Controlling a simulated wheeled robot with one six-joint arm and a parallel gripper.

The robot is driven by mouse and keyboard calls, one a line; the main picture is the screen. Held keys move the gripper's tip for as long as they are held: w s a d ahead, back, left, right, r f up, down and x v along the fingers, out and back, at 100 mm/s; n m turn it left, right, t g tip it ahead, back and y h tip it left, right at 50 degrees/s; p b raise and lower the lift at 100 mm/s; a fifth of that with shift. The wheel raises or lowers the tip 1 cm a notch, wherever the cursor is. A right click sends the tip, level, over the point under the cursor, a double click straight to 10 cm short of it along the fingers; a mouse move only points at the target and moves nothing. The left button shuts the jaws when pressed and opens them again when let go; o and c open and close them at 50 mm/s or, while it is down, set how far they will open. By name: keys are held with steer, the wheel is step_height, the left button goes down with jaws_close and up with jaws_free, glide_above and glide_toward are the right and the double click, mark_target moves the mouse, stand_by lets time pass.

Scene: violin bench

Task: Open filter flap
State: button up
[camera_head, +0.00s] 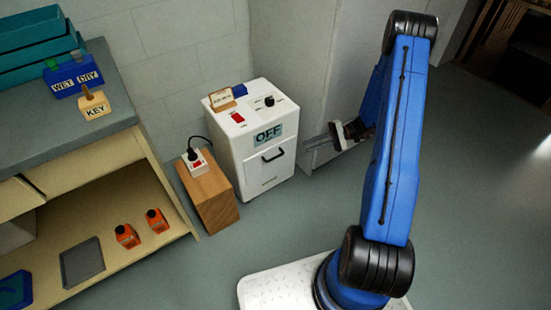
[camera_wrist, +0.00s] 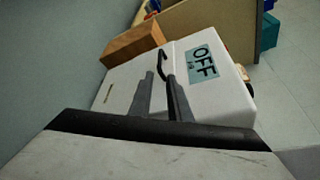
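The white machine (camera_head: 237,150) stands on the floor by the wall. Its front has a flap (camera_head: 268,172) with a dark curved handle (camera_head: 273,154), below an OFF label (camera_head: 268,134). The flap looks flush with the front. My gripper (camera_head: 308,144) is to the right of the machine, fingers pointing left at about handle height. In the wrist view, my gripper (camera_wrist: 161,78) has its two fingers apart, with nothing seen held between them. The handle (camera_wrist: 162,62) appears just beyond the fingertips, roughly between them. I cannot tell whether they touch.
A wooden block (camera_head: 209,191) with a white switch box (camera_head: 197,162) stands left of the machine. A grey wall or cabinet side (camera_head: 290,50) is behind the machine. The floor in front is clear.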

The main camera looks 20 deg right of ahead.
mark_target(279, 156)
steer(key=x, duration=1.6)
steer(key=shift+a, duration=0.3)
jaws_close()
